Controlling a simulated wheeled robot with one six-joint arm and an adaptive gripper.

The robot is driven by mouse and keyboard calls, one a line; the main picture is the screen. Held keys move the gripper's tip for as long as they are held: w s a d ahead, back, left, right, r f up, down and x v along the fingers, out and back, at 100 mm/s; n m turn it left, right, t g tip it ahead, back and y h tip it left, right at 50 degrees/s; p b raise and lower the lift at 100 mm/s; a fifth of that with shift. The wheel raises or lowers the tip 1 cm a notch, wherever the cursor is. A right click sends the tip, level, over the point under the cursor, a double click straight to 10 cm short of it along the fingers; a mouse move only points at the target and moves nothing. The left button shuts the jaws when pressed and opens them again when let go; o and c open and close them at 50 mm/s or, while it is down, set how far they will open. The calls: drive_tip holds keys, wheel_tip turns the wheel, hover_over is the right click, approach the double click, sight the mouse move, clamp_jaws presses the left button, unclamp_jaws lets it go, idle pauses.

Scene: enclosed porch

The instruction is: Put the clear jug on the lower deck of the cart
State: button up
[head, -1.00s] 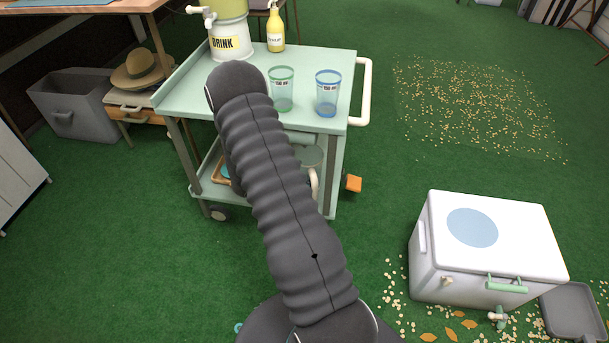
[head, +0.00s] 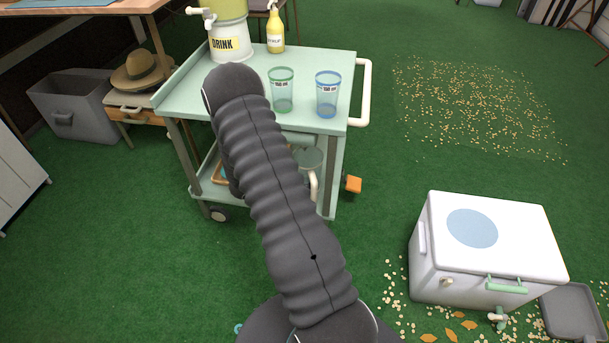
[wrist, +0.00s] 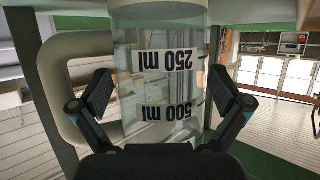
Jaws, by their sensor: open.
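The clear jug (wrist: 160,105), with 250 ml and 500 ml labels reading upside down, fills the middle of the wrist view. Its cream handle (wrist: 55,90) is at the left there. My gripper (wrist: 163,100) is open, with one finger on each side of the jug. In the head view, part of the jug (head: 309,158) and its handle show below the top of the cart (head: 190,95), in the lower deck's area. My arm hides much of the lower deck (head: 212,192), the gripper and the jug's base, so contact with the deck cannot be seen.
A green cup (head: 282,92), a blue cup (head: 327,95), a yellow bottle (head: 275,32) and a drink dispenser (head: 230,40) stand on the cart's top. A white cooler (head: 490,240) sits on the floor at right. The green floor between cart and cooler is mostly clear.

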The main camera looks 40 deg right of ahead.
drive_tip(key=v, duration=1.1)
drive_tip(key=shift+p, duration=0.45)
drive_tip(key=shift+a, duration=0.15)
